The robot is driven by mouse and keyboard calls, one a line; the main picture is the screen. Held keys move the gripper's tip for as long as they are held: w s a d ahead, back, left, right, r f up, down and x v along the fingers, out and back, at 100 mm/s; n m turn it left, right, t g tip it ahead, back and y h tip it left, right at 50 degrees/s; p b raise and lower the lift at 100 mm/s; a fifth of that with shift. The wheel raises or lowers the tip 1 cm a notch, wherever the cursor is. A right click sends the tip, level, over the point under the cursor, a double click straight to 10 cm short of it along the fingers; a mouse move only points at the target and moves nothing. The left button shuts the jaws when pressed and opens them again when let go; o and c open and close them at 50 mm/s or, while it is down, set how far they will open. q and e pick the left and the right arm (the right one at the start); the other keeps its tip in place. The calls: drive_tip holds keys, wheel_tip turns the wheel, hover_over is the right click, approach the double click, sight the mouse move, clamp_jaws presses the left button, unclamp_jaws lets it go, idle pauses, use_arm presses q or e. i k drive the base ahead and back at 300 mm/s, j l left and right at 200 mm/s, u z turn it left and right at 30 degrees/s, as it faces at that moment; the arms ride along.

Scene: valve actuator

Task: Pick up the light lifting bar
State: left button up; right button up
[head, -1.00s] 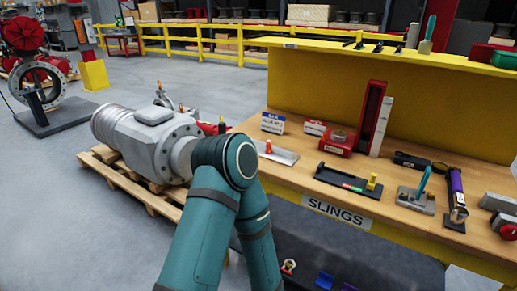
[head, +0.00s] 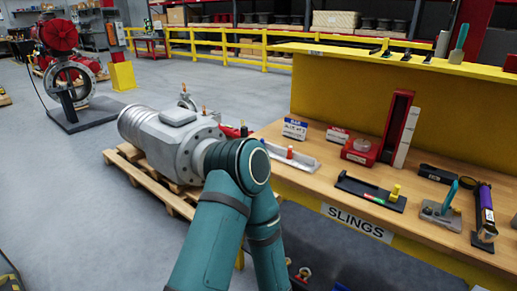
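I cannot pick out with certainty which thing is the light lifting bar. The workbench (head: 330,185) carries several tools, and a "SLINGS" label (head: 357,222) is on its front edge. A slim pale bar (head: 407,137) stands upright beside a tall red holder (head: 394,125). One of my teal arms rises from the bottom middle and bends at a joint in front of the bench's left end. It hides part of the bench and the floor there. Neither gripper shows in the view.
A large grey valve body (head: 165,140) lies on a wooden pallet (head: 150,187) left of the bench. A black tray (head: 371,193) and a grey tray (head: 293,160) lie on the bench. A yellow railing (head: 222,40) runs behind. Open floor (head: 60,200) is at the left.

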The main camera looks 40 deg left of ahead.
sight(309, 164)
drive_tip(key=u, duration=1.15)
drive_tip(key=i+j+z, duration=0.15)
drive_tip(key=z, duration=0.3)
drive_tip(key=i+j+z, duration=0.3)
drive_tip(key=z, duration=0.2)
drive_tip(key=i+j+z, duration=0.1)
drive_tip(key=j, duration=0.2)
drive_tip(key=i+j, duration=0.2)
drive_tip(key=i+j+z, duration=0.15)
drive_tip(key=j, duration=0.25)
